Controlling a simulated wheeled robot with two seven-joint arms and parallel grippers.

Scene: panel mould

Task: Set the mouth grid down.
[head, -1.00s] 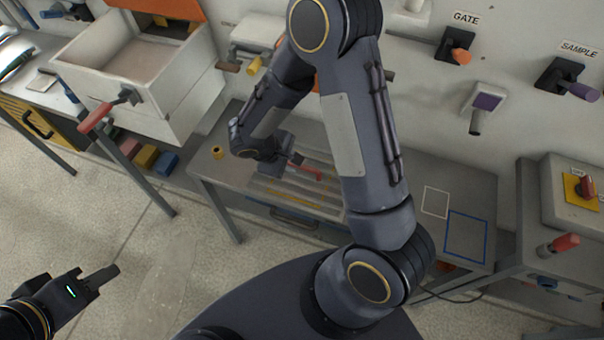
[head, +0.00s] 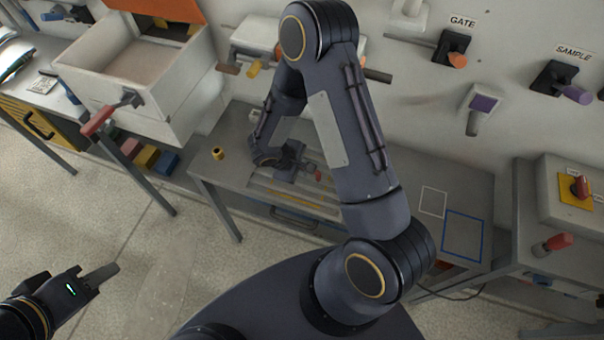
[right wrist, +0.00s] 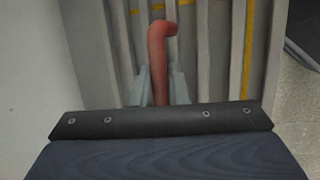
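The mouth grid (head: 290,190) is a grey slatted panel, seen at the low grey table in the head view, partly hidden by my right arm. Its slats also show in the right wrist view (right wrist: 200,55), with yellow stripes between them. A red hooked handle (right wrist: 160,45) stands up between the fingers of my right gripper (right wrist: 160,88), which look closed on it. In the head view my right gripper (head: 300,165) is low over the grid. Whether the grid touches the table is unclear. My left gripper (head: 100,275) is far off at lower left, seen side-on, with nothing visible in it.
The low table (head: 385,190) has a white outline (head: 433,202) and a blue outline (head: 463,237) on bare surface at right. A small yellow ring (head: 217,153) stands near its left edge. An open white box (head: 140,70) is at upper left. Labelled wall levers line the back.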

